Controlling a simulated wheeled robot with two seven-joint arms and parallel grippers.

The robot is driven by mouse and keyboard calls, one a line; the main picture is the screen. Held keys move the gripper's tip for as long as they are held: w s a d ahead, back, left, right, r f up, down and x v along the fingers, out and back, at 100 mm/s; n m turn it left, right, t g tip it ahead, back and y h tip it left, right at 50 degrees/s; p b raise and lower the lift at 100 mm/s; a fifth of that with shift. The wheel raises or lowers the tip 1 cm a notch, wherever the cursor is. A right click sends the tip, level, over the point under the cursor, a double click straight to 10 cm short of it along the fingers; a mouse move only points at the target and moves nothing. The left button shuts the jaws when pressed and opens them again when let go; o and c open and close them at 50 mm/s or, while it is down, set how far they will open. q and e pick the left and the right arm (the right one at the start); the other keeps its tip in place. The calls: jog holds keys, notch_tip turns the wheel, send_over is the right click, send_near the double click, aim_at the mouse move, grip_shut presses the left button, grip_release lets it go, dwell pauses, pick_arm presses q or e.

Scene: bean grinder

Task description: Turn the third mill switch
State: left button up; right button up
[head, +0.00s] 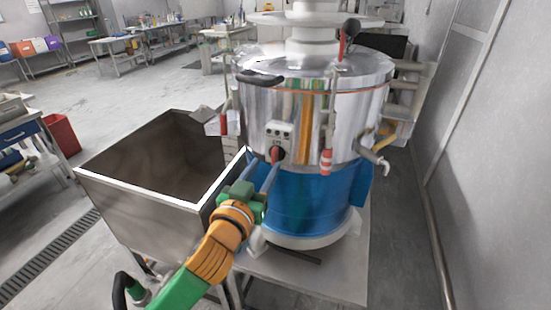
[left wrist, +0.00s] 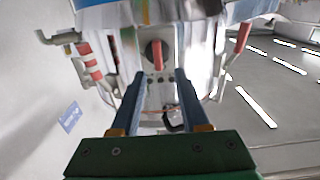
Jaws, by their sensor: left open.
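The mill (head: 310,105) is a shiny steel drum on a blue base. A small grey control panel (head: 280,135) on its front has several small buttons and a black rotary switch with a red handle (head: 277,154). In the left wrist view, which looks upside down, the red-handled switch (left wrist: 155,53) stands just beyond the fingertips. My left gripper (head: 262,168) is open, with its blue fingers pointing at the switch. In the left wrist view the gripper (left wrist: 159,76) has its fingers apart, nothing between them; contact with the switch cannot be told. My right gripper is out of view.
A deep open steel bin (head: 150,165) stands left of the mill, close to my left arm. Red-handled levers (head: 326,162) and a metal spout (head: 375,158) stick out from the drum. A wall (head: 490,150) bounds the right side. Open floor lies at the back left.

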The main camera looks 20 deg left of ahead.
aim_at(273, 156)
pick_arm(q)
jog(key=w, duration=0.4)
jog(key=shift+w+d, duration=0.1)
jog(key=shift+d, duration=0.1)
jog(key=shift+a, duration=0.1)
jog(key=c, duration=0.5)
grip_shut()
